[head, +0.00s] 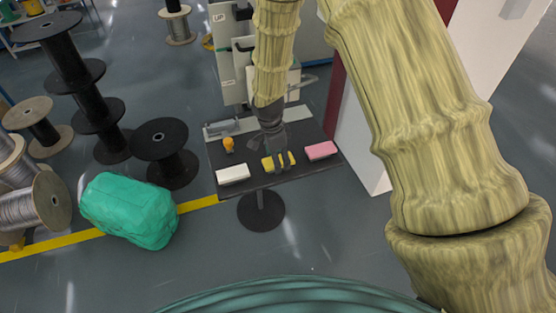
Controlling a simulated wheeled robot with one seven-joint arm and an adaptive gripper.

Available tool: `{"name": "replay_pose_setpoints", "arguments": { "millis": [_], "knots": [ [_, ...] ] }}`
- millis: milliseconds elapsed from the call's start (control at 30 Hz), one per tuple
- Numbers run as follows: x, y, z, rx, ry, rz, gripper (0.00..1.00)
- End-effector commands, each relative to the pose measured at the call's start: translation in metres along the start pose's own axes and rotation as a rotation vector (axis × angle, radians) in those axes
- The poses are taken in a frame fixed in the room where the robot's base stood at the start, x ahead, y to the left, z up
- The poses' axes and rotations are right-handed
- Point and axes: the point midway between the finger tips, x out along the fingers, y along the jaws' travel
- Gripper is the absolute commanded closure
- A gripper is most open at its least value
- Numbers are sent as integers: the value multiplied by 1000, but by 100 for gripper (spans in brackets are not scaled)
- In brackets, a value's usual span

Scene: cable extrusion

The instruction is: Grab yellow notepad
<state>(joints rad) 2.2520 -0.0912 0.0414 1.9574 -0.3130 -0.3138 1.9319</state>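The yellow notepad (267,162) lies on the dark top of a small stand (222,159), in the front middle, between a white pad and a pink pad. My gripper (282,164) points down right over it, with its dark fingers hiding parts of the notepad. The fingers look apart, with yellow showing between them and on both sides. I cannot tell from this view whether the fingertips touch the notepad.
A white pad (233,175) lies left of the notepad and a pink pad (320,151) lies right. A small orange object (228,145) stands behind the white pad. A grey panel (234,84) rises behind the stand. Black spools (165,152) and a green wrapped bundle (131,209) stand left.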

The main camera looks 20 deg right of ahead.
Motion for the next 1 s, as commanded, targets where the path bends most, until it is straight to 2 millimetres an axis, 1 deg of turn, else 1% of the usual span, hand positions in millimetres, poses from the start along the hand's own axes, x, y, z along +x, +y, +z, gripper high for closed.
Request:
{"name": "replay_pose_setpoints", "arguments": {
  "millis": [167,200,467,767,1000],
  "knots": [
    [0,0,0,0,0,0,34],
    [0,0,0,0,0,0,36],
    [0,0,0,0,0,0,83],
    [0,0,0,1,0,-1,83],
    [-10,-1,-1,1,0,-2,83]
  ]
}}
